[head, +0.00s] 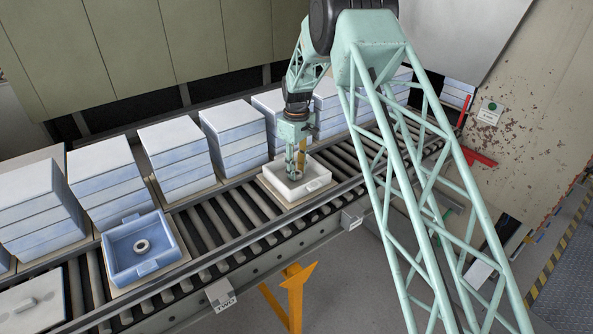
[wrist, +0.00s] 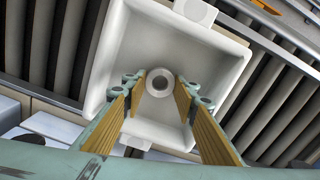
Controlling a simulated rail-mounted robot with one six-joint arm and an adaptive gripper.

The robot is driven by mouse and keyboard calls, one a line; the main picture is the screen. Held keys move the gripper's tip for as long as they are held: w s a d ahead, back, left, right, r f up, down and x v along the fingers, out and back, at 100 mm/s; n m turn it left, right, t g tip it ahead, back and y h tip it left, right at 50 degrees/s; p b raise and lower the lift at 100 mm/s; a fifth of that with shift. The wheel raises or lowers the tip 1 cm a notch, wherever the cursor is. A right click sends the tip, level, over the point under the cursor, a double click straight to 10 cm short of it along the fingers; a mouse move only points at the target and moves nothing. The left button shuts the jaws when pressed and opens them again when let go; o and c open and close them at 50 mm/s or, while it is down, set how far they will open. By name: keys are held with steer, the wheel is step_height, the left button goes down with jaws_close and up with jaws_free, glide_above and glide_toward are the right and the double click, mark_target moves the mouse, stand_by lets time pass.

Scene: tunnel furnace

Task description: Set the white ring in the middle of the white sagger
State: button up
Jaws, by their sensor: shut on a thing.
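The white sagger (head: 322,184) sits on a board on the roller conveyor, open side up. Its inside and rim fill the middle of the wrist view (wrist: 103,62). My gripper (head: 297,174) reaches straight down into the sagger. In the wrist view its two fingers (wrist: 160,88) close on the white ring (wrist: 160,75) from both sides. The ring's hole faces the camera, and the ring shows over the sagger's floor, roughly mid-width. In the head view the fingers largely hide the ring. I cannot tell whether the ring touches the floor.
A blue sagger (head: 170,227) with a pale ring (head: 142,246) inside stands to the left on the same conveyor. Stacks of white and blue saggers (head: 175,150) line the back. Bare rollers (head: 225,222) lie between the two open saggers.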

steer(key=shift+f, duration=0.35)
steer(key=o, duration=0.9)
steer(key=shift+r, duration=0.15)
steer(key=shift+r, duration=5.85)
